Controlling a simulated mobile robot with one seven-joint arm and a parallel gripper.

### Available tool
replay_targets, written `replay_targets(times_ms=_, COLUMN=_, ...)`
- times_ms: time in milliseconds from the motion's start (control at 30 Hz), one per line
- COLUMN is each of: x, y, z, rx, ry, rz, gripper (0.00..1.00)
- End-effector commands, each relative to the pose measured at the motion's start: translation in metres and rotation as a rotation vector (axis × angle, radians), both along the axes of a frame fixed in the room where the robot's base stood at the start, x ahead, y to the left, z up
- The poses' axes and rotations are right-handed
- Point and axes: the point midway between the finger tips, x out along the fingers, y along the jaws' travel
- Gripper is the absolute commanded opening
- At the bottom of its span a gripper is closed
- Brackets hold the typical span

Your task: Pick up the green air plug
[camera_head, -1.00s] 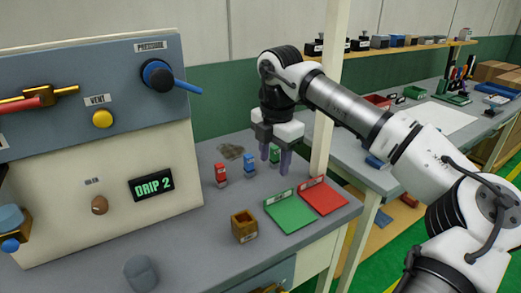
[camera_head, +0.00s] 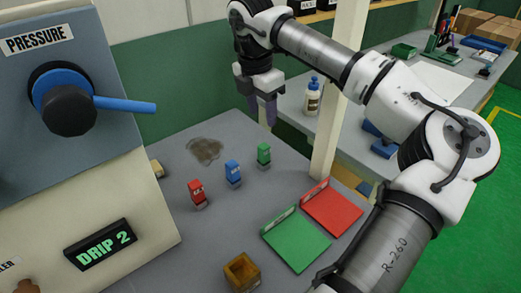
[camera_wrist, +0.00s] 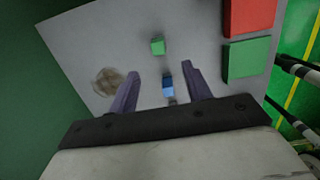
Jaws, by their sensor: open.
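The green air plug (camera_head: 264,153) stands upright on the grey bench, at the right end of a short row with a blue plug (camera_head: 233,172) and a red plug (camera_head: 196,192). My gripper (camera_head: 263,108) is up behind the row, pointing down, empty, and apart from the plugs. In the wrist view my gripper (camera_wrist: 160,85) has its two purple fingers spread. There the green plug (camera_wrist: 158,47) lies beyond the fingertips, and the blue plug (camera_wrist: 168,86) shows between the fingers, farther below. The red plug is not clear in that view.
A green tray (camera_head: 297,243) and a red tray (camera_head: 333,208) lie at the bench's right side. A wooden box (camera_head: 241,271) stands in front. A pale post (camera_head: 338,110) rises behind the trays. A control panel (camera_head: 120,150) fills the left. A dark stain (camera_head: 206,150) marks the bench.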

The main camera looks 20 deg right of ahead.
Motion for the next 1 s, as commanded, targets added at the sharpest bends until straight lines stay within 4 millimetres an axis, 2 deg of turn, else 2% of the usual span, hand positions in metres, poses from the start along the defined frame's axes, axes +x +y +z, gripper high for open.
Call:
replay_targets(times_ms=200, x=0.001, y=-0.004, z=-0.043, rx=0.004, ry=0.002, rz=0.003, gripper=0.49)
replay_targets(times_ms=300, x=0.002, y=-0.006, z=-0.058, rx=0.001, ry=0.002, rz=0.002, gripper=0.49)
replay_targets(times_ms=567, x=0.004, y=-0.007, z=-0.076, rx=0.002, ry=0.002, rz=0.002, gripper=0.49)
replay_targets(times_ms=833, x=0.009, y=-0.009, z=-0.113, rx=0.003, ry=0.000, rz=0.002, gripper=0.49)
replay_targets(times_ms=1000, x=0.009, y=-0.010, z=-0.122, rx=0.000, ry=-0.001, rz=0.002, gripper=0.49)
